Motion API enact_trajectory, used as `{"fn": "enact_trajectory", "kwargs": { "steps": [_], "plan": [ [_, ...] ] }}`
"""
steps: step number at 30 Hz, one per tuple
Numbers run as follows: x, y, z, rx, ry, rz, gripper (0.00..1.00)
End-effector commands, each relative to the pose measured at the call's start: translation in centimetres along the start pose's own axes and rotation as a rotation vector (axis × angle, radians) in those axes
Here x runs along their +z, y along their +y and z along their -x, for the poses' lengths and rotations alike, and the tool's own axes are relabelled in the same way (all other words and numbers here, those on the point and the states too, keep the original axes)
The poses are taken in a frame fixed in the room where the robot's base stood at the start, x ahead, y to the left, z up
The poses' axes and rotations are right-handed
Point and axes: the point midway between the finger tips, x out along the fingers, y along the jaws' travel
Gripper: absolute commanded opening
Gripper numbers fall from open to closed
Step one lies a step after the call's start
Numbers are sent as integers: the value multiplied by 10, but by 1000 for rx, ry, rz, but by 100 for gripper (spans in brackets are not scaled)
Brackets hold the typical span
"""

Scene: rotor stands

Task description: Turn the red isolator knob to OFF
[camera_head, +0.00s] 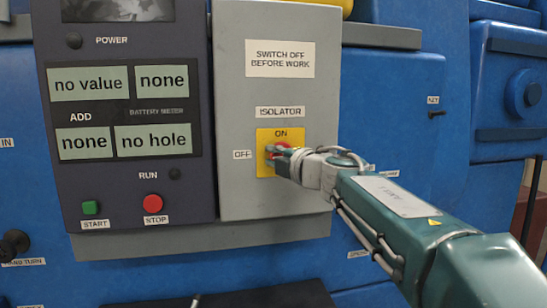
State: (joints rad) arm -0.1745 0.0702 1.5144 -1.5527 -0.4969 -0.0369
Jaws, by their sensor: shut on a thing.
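The red isolator knob (283,147) sits on a yellow plate (265,168) on the grey isolator box (240,100). The plate reads ON above the knob, and an OFF label (242,154) is on the box to its left. My gripper (274,154) is at the knob, shut on it. The fingers and wrist cover most of the knob, so I cannot tell which way its handle points.
A dark control panel (125,200) with a green START button (90,208) and a red STOP button (152,204) stands to the left. A small key switch (437,114) is on the blue housing (405,110) at right. A black knob (14,243) is at lower left.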

Motion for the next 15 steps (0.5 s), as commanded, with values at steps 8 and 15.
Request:
{"fn": "enact_trajectory", "kwargs": {
  "steps": [8, 15],
  "plan": [
    [0, -6, -2, -10, 3, -2, 60],
    [0, -3, -1, -5, 2, -1, 60]
  ]
}}
